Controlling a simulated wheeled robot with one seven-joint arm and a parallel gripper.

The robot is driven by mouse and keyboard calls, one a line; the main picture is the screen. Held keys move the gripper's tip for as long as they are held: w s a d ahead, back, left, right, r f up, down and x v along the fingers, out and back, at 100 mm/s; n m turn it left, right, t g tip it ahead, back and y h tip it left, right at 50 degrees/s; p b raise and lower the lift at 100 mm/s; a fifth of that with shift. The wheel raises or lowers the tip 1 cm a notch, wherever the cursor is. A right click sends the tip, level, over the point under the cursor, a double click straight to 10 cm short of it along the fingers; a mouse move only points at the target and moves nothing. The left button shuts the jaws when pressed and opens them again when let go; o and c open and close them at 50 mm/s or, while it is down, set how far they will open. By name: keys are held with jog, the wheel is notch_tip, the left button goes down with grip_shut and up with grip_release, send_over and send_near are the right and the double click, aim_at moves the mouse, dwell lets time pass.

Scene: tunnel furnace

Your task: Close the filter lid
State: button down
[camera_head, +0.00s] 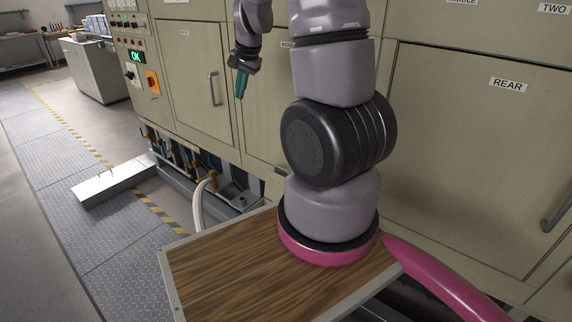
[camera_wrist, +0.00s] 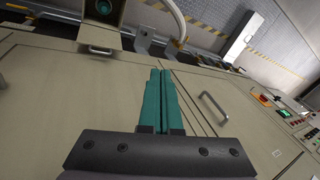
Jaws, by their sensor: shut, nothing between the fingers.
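My gripper (camera_head: 240,94) hangs in front of the beige furnace cabinet, its teal fingers pointing down. In the wrist view the fingers of my gripper (camera_wrist: 160,71) lie side by side, shut and empty. At the top left of the wrist view is a small beige box (camera_wrist: 86,10) with a round teal part inside. I cannot make out this box in the head view.
A white hose (camera_head: 198,206) and pipe fittings sit in the open bay under the cabinet doors. A metal tray-like piece (camera_head: 113,181) juts over the floor. A door handle (camera_head: 214,89) sticks out near the gripper. The control panel (camera_head: 128,52) is at left.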

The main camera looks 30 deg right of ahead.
jog(key=d+f+m+g+h, duration=0.1)
jog(key=d+f, duration=0.4)
jog(key=f, duration=0.5)
jog(key=d+f+m+g+h, duration=0.1)
jog(key=d+f, duration=0.4)
jog(key=f, duration=0.6)
jog(key=d+f+m+g+h, duration=0.1)
jog(key=d+f+h, duration=0.1)
jog(key=d+f, duration=0.4)
notch_tip(320, 180, down, 5)
jog(key=shift+w+f+h, duration=0.15)
jog(key=shift+f+h, duration=0.05)
jog(key=shift+h, duration=0.1)
